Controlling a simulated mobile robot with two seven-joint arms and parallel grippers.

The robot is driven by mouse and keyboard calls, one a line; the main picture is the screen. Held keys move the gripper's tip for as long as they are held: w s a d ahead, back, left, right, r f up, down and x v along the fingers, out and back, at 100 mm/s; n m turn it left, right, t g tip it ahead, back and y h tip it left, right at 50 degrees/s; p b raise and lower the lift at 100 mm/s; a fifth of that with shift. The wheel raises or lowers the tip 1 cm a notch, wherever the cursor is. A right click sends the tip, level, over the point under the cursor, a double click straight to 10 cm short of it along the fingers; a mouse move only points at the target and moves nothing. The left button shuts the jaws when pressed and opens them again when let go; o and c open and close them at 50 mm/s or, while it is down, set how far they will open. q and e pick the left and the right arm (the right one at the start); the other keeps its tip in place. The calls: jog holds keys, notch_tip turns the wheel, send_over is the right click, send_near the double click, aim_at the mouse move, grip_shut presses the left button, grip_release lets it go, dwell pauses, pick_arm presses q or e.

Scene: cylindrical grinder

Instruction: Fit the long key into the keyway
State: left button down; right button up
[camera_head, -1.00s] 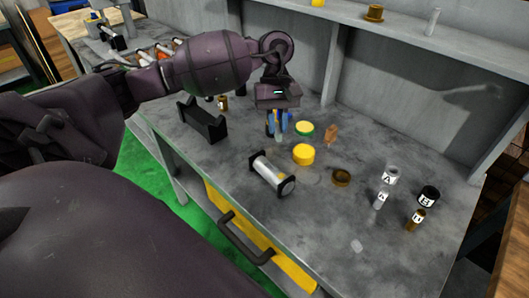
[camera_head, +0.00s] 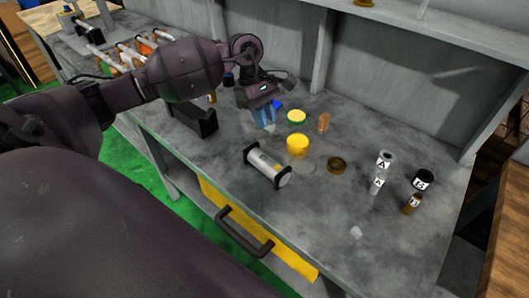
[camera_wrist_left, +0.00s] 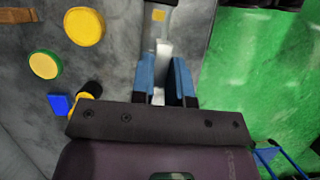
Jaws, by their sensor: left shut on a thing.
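My left gripper (camera_head: 267,124) has blue fingers pointing down above the bench, behind the shaft in the head view. It is shut on a pale metal bar, which I take for the long key (camera_wrist_left: 162,62); the bar shows between the fingers in the left wrist view. The silver shaft (camera_head: 268,166) lies across a black-ended stand, in front of the gripper and apart from it. I cannot make out the keyway. My right gripper is not in view.
Near the shaft stand a yellow cap (camera_head: 298,145), a green-and-yellow cap (camera_head: 296,117) and a brown ring (camera_head: 337,166). A black cradle (camera_head: 194,119) is to the left. Labelled cylinders (camera_head: 423,181) stand at the right. The front right of the bench is mostly clear.

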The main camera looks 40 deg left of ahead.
pick_arm(q)
send_over(267, 163)
jog(key=a, duration=0.1)
jog(key=f, duration=0.8)
jog(key=shift+w+a, duration=0.15)
jog(key=shift+w, duration=0.1)
jog(key=shift+f, duration=0.35)
notch_tip(267, 163, down, 4)
jog(key=shift+r, duration=0.1)
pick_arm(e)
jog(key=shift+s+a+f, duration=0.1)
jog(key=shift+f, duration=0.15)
pick_arm(q)
jog(key=shift+s+f, duration=0.1)
jog(key=shift+f, duration=0.15)
